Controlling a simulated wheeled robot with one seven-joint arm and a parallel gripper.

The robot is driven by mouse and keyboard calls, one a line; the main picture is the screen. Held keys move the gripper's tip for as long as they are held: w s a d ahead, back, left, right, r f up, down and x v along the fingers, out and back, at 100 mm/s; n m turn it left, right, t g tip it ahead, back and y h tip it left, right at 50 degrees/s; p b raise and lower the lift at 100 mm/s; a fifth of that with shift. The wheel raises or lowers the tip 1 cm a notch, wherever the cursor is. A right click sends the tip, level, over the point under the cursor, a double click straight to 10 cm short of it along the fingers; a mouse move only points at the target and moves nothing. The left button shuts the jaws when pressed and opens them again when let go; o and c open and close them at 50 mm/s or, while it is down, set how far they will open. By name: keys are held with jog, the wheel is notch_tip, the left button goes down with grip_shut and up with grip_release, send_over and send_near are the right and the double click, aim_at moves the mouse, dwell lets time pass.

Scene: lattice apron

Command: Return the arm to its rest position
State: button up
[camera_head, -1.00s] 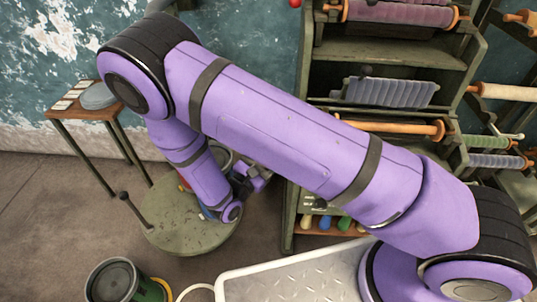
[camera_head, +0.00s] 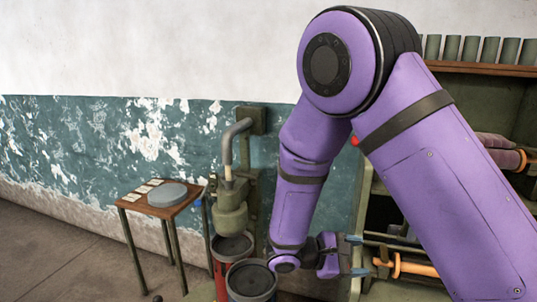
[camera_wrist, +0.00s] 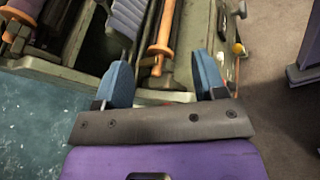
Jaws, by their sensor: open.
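My purple arm fills the right side of the head view, bent at a high elbow. Its forearm hangs down to the wrist, and my gripper (camera_head: 354,256) points right, in front of the green shelf rack (camera_head: 362,200). In the wrist view my gripper (camera_wrist: 163,84) shows two blue fingertips set wide apart, with nothing held between them. An orange-handled roller (camera_wrist: 162,38) on the rack shows beyond the fingers. I cannot tell whether the fingers touch the rack; they appear apart from it.
A green wall-mounted device (camera_head: 232,210) with a grey pipe stands left of my forearm. A small wooden table (camera_head: 150,208) with a grey disc (camera_head: 167,195) stands further left. Open floor (camera_head: 70,250) lies at the left.

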jog(key=s+d+r+m+t+y, duration=0.1)
jog(key=s+d+r+m+y, duration=0.2)
jog(key=r, duration=0.5)
jog(key=s+d+r+m+t+y, duration=0.1)
jog(key=s+d+r+m+y, duration=0.2)
jog(key=s, duration=0.7)
jog(key=s+d+r+m+t+y, duration=0.1)
jog(key=s+d+r+m+y, duration=0.3)
jog(key=r+y, duration=0.5)
notch_tip(320, 180, up, 5)
jog(key=s+m, duration=0.2)
jog(key=m, duration=0.1)
jog(key=shift+s+t+y, duration=0.3)
jog(key=shift+s+t, duration=0.1)
